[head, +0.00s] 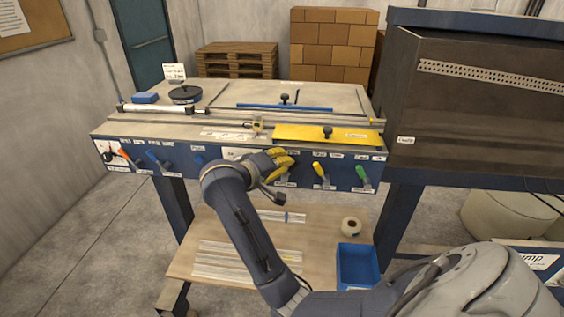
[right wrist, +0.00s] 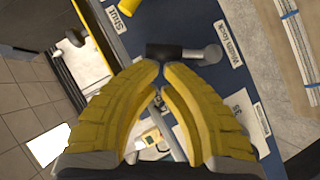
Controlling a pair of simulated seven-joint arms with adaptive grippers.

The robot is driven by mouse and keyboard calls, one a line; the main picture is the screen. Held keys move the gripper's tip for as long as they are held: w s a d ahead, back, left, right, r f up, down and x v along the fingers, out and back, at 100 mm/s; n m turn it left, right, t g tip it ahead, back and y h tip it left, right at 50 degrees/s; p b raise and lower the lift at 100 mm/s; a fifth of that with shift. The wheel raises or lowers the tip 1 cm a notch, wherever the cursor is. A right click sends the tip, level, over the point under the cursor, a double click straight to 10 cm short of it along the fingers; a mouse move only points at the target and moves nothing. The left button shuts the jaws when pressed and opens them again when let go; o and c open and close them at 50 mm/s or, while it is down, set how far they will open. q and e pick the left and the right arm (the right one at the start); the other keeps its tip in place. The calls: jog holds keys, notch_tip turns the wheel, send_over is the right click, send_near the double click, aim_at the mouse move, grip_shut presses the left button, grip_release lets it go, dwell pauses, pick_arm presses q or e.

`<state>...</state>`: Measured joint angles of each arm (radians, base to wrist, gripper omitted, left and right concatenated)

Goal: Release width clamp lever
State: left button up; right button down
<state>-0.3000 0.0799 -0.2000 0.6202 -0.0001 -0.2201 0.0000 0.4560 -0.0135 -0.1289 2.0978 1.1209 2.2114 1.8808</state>
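The width lock lever (right wrist: 178,52), with a dark grip and a round grey end, shows at the top middle of the right wrist view beside a "Width lock" label (right wrist: 229,46). My right gripper (right wrist: 161,68) has its yellow fingers drawn together, tips close to the lever's dark grip. I see nothing clearly held between them; whether the tips touch the grip I cannot tell. In the head view the right gripper (head: 285,160) is at the middle of the machine's blue front panel (head: 228,156) and covers that part. My left gripper is not in view.
Below, a shelf (head: 240,235) bears strips, a roll (head: 351,226) and a blue bin (head: 357,265). A dark cabinet (head: 470,110) stands at right.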

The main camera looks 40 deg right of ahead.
dwell(0.3)
jog(key=v, duration=0.7)
jog(key=shift+a, duration=0.25)
dwell(0.3)
